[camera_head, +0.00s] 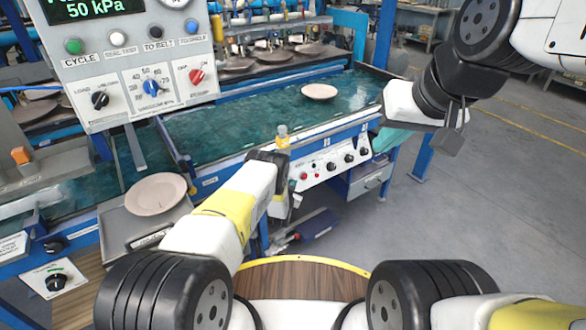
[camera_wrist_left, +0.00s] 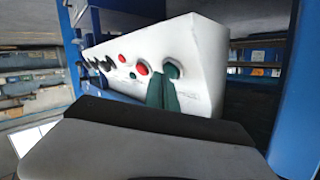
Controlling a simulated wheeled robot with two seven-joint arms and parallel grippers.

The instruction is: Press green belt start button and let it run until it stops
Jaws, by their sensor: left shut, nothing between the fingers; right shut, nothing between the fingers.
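The belt control panel (camera_head: 335,160) is a white box with black knobs and red buttons on the conveyor's front edge. My left gripper (camera_head: 290,190) is at its left end and hides part of it. In the left wrist view, the panel (camera_wrist_left: 200,50) has a dark green button (camera_wrist_left: 172,69) at its near end, beside a red button (camera_wrist_left: 142,68). The shut, greenish fingers of my left gripper (camera_wrist_left: 162,92) are right at the green button. I cannot tell whether they touch or press it. My right gripper (camera_head: 452,122) is shut and empty, up at the right, away from the panel.
The wet green belt (camera_head: 230,130) carries a plate (camera_head: 319,91). Another plate (camera_head: 156,193) lies on the metal tray at left. A hanging control box (camera_head: 130,65) with a separate green CYCLE button (camera_head: 73,46) is at upper left. Open floor lies at right.

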